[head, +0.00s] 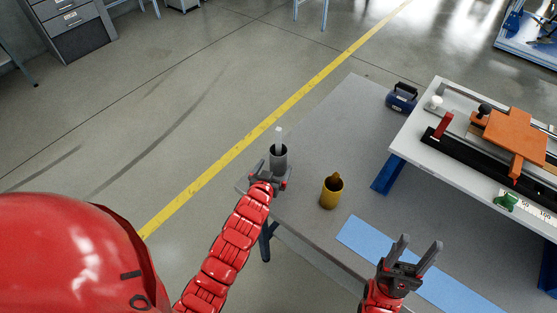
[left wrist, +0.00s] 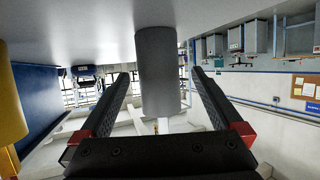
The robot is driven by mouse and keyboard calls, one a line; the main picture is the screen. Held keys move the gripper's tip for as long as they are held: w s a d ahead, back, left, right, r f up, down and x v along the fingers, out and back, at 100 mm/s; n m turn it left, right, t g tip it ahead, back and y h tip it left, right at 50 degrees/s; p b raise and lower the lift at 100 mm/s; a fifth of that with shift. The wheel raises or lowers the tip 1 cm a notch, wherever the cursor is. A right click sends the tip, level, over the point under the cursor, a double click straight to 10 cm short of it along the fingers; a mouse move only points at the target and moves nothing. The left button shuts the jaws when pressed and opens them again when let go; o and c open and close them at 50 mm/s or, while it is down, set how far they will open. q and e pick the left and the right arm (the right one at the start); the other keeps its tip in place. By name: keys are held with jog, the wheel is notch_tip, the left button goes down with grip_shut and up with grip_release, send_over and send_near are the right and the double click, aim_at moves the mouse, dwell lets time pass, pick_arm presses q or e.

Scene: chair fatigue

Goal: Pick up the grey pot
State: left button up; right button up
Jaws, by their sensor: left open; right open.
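The grey pot (head: 278,160) stands upright near the left corner of the grey table, with a light grey stick-like item poking out of its top. My left gripper (head: 276,176) is at the pot's near side, open. In the left wrist view the grey pot (left wrist: 158,75) appears between the two spread fingers (left wrist: 160,86); I cannot tell whether either finger touches it. My right gripper (head: 417,247) is open and empty, over the table's near side by the blue strip.
A mustard-yellow pot (head: 331,192) with a brown item inside stands right of the grey pot. A blue strip (head: 365,242) lies on the table (head: 345,120). A dark blue device (head: 401,98) and a raised white board (head: 425,140) with orange parts occupy the right.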

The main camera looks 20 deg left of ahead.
aim_at(276, 166)
pick_arm(q)
jog(key=p+x, duration=0.2)
jog(key=shift+w+d+f, duration=0.1)
jog(key=shift+w, duration=0.3)
jog(key=shift+x, duration=0.8)
jog(key=shift+c, duration=0.3)
jog(key=shift+f, duration=0.1)
jog(key=c, duration=1.4)
